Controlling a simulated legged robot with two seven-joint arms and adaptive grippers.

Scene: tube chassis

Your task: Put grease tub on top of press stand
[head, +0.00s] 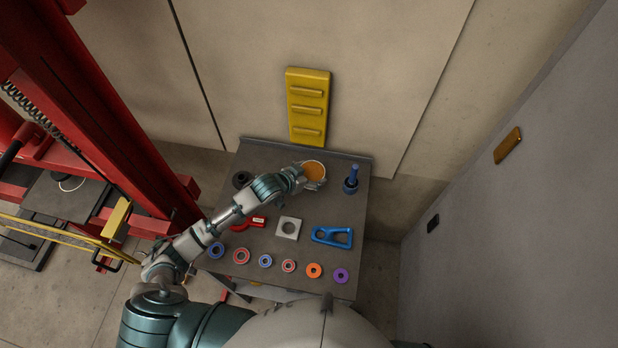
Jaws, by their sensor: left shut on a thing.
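The grease tub (314,170) is a round, pale-rimmed tub with orange contents, at the back middle of the grey table. My left gripper (305,180) is shut on its near left side. I cannot tell whether the tub rests on the table or hangs just above it. A tall red press frame (95,105) stands at the left, and I take it for the press stand. It has a dark flat plate (65,196) low between its red beams. The gripper's fingers are partly hidden by its own wrist. My right gripper is not in view.
The table (215,258) holds a row of coloured rings (314,270), a square block with a hole (288,228), a blue bracket (332,237), a red part (240,224) and an upright blue tool (351,180). A yellow rack (308,105) is on the wall behind.

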